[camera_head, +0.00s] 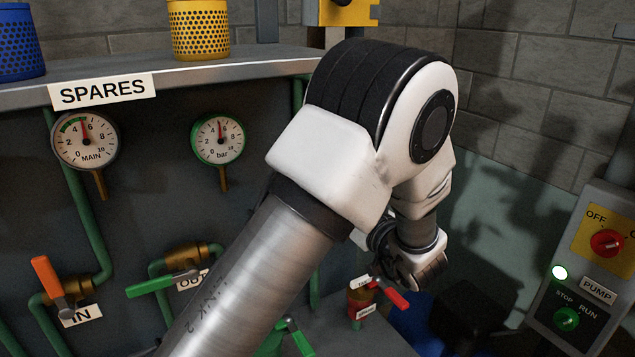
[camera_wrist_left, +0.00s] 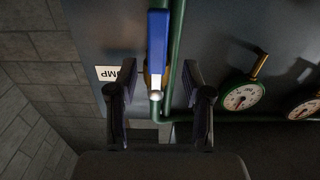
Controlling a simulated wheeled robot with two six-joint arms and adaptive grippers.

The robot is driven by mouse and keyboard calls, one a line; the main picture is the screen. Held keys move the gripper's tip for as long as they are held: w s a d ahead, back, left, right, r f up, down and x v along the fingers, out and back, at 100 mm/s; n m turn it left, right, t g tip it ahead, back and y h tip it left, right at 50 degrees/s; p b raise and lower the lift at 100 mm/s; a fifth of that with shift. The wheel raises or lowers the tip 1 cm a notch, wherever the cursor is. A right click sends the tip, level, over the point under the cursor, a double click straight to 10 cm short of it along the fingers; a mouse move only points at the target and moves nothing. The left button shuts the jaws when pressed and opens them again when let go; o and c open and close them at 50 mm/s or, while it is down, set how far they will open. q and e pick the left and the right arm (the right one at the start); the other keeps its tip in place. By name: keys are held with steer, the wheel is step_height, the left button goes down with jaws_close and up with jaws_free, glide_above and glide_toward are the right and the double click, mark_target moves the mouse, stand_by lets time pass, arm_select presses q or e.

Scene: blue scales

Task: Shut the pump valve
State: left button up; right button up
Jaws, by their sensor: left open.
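The pump valve has a blue lever (camera_wrist_left: 157,42) with a pale lower end, seen in the left wrist view beside a partly covered label (camera_wrist_left: 108,73) whose visible letters read "MP". The lever runs nearly parallel to the green pipe (camera_wrist_left: 177,45) next to it. My left gripper (camera_wrist_left: 159,76) is open, with one finger on each side of the lever in the picture. I see no grip on it, and cannot tell the depth gap. In the head view my left arm blocks the middle, and the blue lever is not seen. My right gripper is not in view.
Other valves have an orange lever (camera_head: 48,276), a green lever (camera_head: 160,284) and a red lever (camera_head: 391,293). A pump switch box (camera_head: 585,275) with a lit lamp stands at the right. A shelf (camera_head: 200,72) and gauges (camera_head: 85,141) are at the left.

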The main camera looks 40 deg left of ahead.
arm_select(q)
steer(key=p+x, duration=0.2)
steer(key=x, duration=0.4)
steer(key=shift+w+f, duration=0.1)
steer(key=shift+d, duration=0.2)
steer(key=shift+c, duration=1.1)
steer(key=shift+d, duration=0.1)
jaws_close()
